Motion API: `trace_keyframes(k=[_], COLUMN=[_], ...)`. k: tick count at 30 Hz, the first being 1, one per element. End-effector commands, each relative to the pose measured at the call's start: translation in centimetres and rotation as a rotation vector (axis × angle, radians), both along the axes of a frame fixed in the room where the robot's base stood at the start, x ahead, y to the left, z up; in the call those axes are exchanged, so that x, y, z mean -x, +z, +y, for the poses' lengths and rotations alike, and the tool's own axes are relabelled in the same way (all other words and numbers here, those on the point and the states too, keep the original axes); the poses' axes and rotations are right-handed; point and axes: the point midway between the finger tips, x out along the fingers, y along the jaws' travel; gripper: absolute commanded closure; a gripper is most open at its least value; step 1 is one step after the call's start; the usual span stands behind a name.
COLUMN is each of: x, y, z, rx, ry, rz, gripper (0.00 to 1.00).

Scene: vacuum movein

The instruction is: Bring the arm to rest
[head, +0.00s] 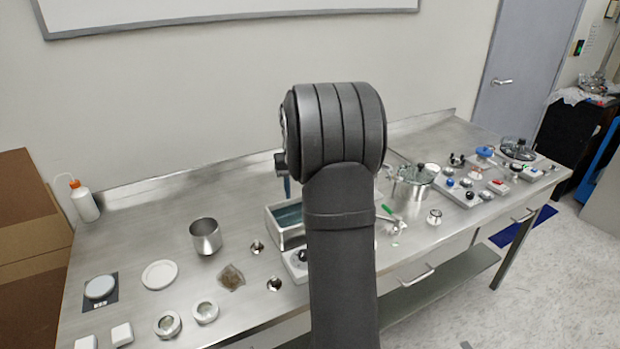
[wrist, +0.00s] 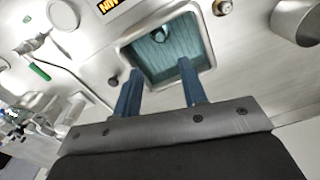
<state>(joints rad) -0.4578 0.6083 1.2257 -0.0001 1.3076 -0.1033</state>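My gripper shows in the wrist view (wrist: 160,85) with its two blue fingers spread apart and nothing between them. It hangs above the bench near a rectangular metal basin (wrist: 165,45) with a teal inside. In the head view, my dark arm stands in the middle and hides most of the gripper; a blue finger (head: 287,187) shows at the arm's left edge. The basin (head: 285,232) lies below it on the steel bench (head: 130,230).
A steel beaker (head: 206,237), a white dish (head: 159,275) and a scale (head: 100,288) stand left. A lidded metal pot (head: 412,185), a green-handled valve (head: 388,211) and control boxes (head: 462,188) stand right. A wash bottle (head: 84,202) is at the back left.

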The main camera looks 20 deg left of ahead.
Motion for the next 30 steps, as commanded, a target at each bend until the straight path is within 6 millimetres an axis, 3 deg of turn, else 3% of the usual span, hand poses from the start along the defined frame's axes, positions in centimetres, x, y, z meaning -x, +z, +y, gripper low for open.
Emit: trace_keyframes(k=[8, 22, 24, 30], x=[0.0, 0.1, -0.1, 0.0], y=[-3.3, -12.6, -10.8, -8.8], z=[0.0, 0.0, 0.0, 0.0], rx=[0.002, 0.002, -0.002, -0.001], ry=[0.000, 0.000, 0.000, 0.000], rz=[0.003, 0.003, -0.005, -0.001], gripper=[0.61, 0.61, 0.61, 0.61])
